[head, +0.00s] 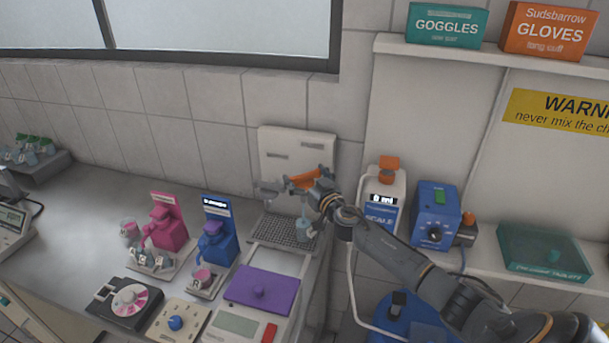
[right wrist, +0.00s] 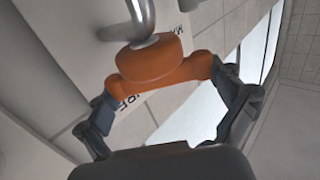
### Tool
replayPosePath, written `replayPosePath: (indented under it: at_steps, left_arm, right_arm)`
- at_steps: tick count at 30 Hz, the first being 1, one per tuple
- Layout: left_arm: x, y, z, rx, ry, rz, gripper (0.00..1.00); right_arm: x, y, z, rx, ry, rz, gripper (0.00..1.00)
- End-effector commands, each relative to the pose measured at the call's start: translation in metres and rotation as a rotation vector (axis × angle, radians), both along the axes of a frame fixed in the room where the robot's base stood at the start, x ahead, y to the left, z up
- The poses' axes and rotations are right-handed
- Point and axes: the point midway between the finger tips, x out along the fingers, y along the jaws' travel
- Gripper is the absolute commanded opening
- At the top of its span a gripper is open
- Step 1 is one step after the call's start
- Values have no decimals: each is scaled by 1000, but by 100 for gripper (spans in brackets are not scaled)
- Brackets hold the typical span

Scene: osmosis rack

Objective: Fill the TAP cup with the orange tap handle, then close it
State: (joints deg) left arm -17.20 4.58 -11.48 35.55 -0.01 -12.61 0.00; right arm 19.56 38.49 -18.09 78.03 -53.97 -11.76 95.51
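The orange tap handle (head: 305,180) sits on the grey metal tap (head: 268,188) in front of a pale back panel. In the right wrist view the handle (right wrist: 150,68) spans between my fingers, which appear to touch its two ends. My right gripper (head: 322,190) is at the handle and looks shut on it. A small grey-blue cup (head: 304,229), probably the TAP cup, stands upright on the drain grid below my gripper. Its label and water level are too small to read. My left gripper is not in view.
Pink (head: 166,228) and blue (head: 216,242) dispensers with small cups stand left. A purple-lidded unit (head: 262,290) lies in front of the drain grid (head: 282,232).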

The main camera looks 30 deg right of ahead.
Motion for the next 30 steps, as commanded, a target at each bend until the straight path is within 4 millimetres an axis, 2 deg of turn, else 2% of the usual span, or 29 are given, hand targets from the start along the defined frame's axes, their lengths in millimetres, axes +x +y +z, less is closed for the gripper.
replayPosePath:
  at_steps: [8, 17, 20, 30]
  left_arm:
    - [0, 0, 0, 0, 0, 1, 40]
    - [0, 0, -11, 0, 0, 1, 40]
    - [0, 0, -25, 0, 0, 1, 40]
    - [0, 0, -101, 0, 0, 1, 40]
  right_arm:
    - [0, 1, 0, 1, -1, -26, 62]
    - [0, 2, -4, 10, -2, -193, 62]
    - [0, 3, -7, 13, -3, -280, 62]
    - [0, 2, -12, 11, -3, -567, 62]
